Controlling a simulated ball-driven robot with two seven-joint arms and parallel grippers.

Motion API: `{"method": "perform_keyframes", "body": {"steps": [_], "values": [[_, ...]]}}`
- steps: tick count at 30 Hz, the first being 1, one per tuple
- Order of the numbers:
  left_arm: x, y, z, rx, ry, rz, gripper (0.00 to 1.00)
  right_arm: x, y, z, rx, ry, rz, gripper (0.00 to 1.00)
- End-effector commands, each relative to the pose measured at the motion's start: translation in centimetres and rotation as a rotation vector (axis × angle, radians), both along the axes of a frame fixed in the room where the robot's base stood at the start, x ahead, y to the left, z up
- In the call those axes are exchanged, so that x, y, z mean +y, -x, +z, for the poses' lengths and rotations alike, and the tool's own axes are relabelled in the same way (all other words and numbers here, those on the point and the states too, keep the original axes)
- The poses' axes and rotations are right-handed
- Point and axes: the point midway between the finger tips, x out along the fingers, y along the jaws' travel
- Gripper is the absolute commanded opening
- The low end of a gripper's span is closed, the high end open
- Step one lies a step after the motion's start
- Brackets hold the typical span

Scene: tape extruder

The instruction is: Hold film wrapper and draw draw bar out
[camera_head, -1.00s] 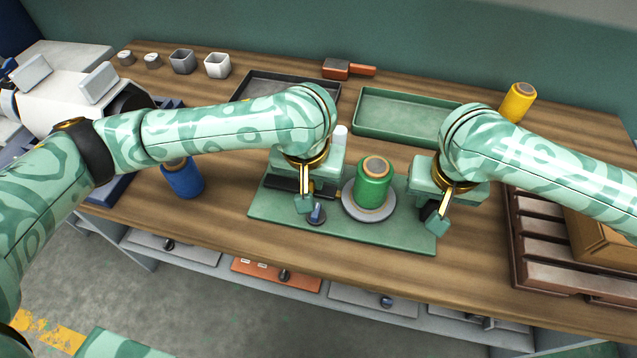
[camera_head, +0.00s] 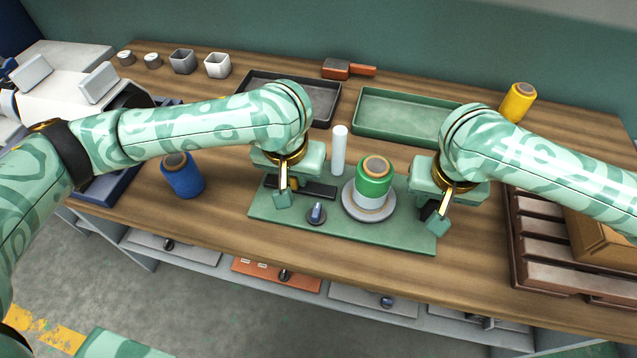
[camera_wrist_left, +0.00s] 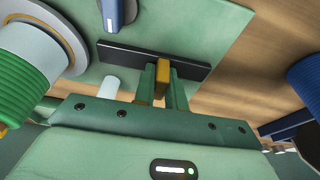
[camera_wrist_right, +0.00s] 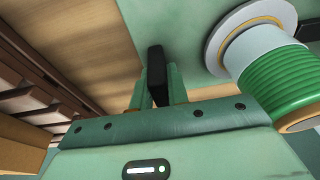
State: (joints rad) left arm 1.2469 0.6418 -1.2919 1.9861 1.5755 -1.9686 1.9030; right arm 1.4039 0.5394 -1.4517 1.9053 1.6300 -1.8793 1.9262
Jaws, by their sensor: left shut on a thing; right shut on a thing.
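The film wrapper is a flat green base (camera_head: 385,237) with a grey round plate (camera_head: 369,213). A roll (camera_head: 374,178), green above and whitish below, stands upright on it. My right gripper (camera_head: 438,216) is shut on a black grip (camera_wrist_right: 156,72) at the base's right end. The draw bar (camera_head: 320,191) is a black bar with a yellow handle (camera_wrist_left: 162,66), lying over the base's left part. My left gripper (camera_head: 285,194) is shut on the yellow handle. Its fingers partly hide the handle in the head view.
A white post (camera_head: 339,150) stands behind the bar, and a blue-topped knob (camera_head: 316,212) sits at the base's front. A blue roll (camera_head: 181,176) stands to the left. Black (camera_head: 330,105) and green trays (camera_head: 362,133) lie behind; a brown rack (camera_head: 530,255) is at right.

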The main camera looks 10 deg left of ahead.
Motion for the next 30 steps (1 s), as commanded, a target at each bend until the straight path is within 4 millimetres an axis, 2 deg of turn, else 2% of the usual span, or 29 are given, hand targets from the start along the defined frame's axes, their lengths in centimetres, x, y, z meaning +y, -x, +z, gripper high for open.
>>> {"method": "perform_keyframes", "body": {"steps": [30], "values": [[3.2, 0.0, 0.0, -0.002, -0.003, 0.003, 0.00, -0.1, -0.1, 0.0, -0.001, 0.003, -0.002, 0.00]]}}
